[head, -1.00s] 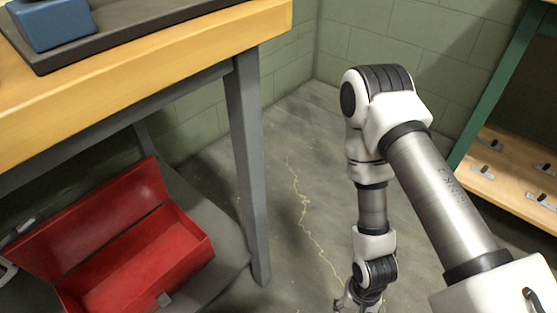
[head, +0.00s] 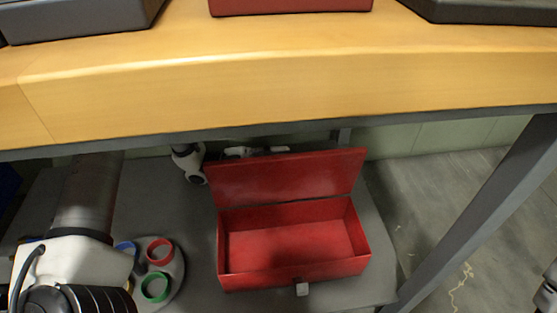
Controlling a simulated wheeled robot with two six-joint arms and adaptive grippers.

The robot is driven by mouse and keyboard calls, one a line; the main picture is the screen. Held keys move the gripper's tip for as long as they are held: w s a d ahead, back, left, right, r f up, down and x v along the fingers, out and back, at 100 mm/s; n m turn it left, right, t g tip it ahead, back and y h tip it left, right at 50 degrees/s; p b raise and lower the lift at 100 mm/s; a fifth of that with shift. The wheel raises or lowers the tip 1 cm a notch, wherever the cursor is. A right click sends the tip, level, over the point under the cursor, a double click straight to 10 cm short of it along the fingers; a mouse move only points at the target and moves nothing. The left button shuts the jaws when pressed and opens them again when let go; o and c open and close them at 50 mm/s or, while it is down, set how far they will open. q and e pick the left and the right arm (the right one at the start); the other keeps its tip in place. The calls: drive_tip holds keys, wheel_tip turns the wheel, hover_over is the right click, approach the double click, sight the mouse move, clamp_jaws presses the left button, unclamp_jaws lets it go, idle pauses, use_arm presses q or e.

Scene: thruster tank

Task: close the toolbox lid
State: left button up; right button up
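The red toolbox (head: 300,268) stands open and empty on the grey shelf under the workbench. Its lid (head: 285,177) is raised and leans back at the rear side, its inside facing me. A small light latch (head: 302,289) is at the toolbox's front. My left arm reaches in from the left under the bench. My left gripper (head: 256,152) is behind the lid's top edge, mostly hidden by it; I cannot tell whether it touches the lid or how far its fingers are apart.
The wooden bench top (head: 300,80) with its dark front rail hangs low above the lid. A grey bench leg (head: 480,215) slants at the right.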

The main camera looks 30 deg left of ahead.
use_arm(q)
clamp_jaws()
drive_tip(key=shift+s, duration=0.1)
use_arm(e)
drive_tip(key=shift+r, duration=0.2)
